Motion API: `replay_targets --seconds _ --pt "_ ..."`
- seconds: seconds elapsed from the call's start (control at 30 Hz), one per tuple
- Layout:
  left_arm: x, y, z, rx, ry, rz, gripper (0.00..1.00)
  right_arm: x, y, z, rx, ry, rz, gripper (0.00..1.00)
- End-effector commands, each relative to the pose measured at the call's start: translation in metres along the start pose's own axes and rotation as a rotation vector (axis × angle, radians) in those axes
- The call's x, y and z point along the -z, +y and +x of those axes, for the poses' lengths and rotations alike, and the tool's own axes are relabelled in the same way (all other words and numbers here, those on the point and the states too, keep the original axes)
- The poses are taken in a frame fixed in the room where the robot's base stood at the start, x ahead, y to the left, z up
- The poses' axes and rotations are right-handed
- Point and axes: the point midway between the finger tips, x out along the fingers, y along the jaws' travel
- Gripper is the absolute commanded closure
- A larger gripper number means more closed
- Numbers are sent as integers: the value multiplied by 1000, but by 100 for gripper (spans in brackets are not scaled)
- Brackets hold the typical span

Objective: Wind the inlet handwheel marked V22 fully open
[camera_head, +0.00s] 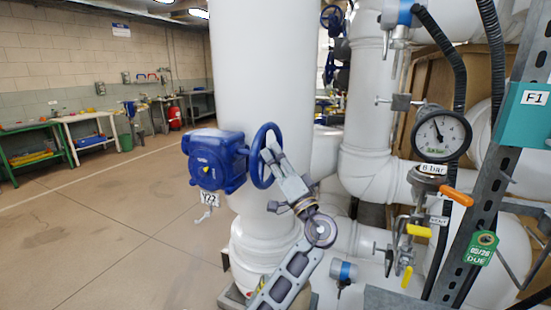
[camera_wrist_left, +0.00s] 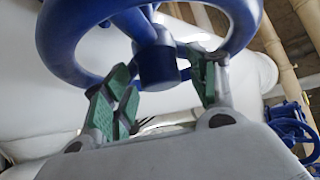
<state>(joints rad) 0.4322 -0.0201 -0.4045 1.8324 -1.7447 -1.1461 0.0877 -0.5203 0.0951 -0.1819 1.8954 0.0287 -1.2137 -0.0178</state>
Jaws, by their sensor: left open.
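The blue handwheel (camera_head: 257,168) sits on the right side of a blue valve gearbox (camera_head: 212,160), in front of a thick white pipe. A white tag (camera_head: 209,197) reading V22 hangs under the gearbox. My left gripper (camera_head: 271,153) is at the wheel's right face. In the left wrist view the wheel's rim (camera_wrist_left: 68,45) arches over the fingers, and its hub (camera_wrist_left: 156,66) lies between them. My left gripper (camera_wrist_left: 163,92) is open, its green-padded fingers spread to either side of the hub. I cannot tell whether they touch the wheel. My right gripper is out of view.
A pressure gauge (camera_head: 441,134), an orange-handled valve (camera_head: 456,196) and yellow-handled valves (camera_head: 418,231) stand at the right by a slotted grey post (camera_head: 496,180). White pipes (camera_head: 368,120) crowd the middle. The floor (camera_head: 100,220) at left is clear, with benches (camera_head: 84,135) far back.

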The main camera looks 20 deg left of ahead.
Motion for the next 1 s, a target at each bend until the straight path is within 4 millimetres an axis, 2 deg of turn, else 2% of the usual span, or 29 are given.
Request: replay_targets --seconds 0.5,0.7,1.0 --pt "0 0 -57 0 0 -1 42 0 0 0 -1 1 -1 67" --pt "0 0 -67 1 0 -1 42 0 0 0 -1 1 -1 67" --pt "0 0 -68 1 0 -1 42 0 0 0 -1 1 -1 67"
